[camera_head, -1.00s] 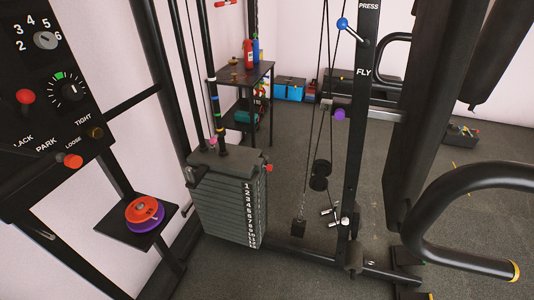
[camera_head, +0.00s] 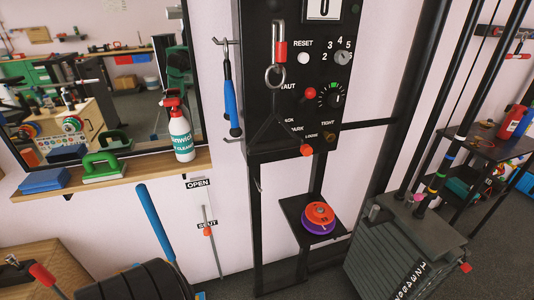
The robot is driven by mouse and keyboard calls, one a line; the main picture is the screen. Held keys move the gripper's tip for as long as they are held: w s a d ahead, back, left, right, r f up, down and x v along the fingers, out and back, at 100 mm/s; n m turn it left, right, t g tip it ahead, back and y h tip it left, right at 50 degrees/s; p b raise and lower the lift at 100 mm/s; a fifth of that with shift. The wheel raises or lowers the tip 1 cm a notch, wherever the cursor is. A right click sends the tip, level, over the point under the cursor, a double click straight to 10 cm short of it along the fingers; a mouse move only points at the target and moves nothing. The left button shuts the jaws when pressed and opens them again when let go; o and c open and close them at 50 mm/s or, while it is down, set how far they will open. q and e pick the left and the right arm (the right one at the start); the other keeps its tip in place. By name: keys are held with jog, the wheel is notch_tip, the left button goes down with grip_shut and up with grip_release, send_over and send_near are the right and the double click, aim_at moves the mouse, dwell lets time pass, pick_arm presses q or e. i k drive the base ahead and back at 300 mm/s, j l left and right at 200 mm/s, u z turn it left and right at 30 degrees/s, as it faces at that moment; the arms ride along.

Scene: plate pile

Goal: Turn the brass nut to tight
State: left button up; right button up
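The brass nut (camera_head: 330,137) is a small brown-gold round piece low on the right side of the black control panel (camera_head: 262,75). The word TIGHT is printed just above it and a smaller label, partly hard to read, lies to its left. How the nut is turned is too small to tell. Neither of my grippers shows in the head view.
Above the nut are a red knob (camera_head: 309,93) and a black dial (camera_head: 331,96). A red-ended lever (camera_head: 305,149) juts out below. Orange and purple discs (camera_head: 319,217) sit on a small shelf. The weight stack (camera_head: 405,252) stands at right; a spray bottle (camera_head: 181,135) is on the ledge.

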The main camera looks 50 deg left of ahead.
aim_at(329, 136)
jog(key=u, duration=1.25)
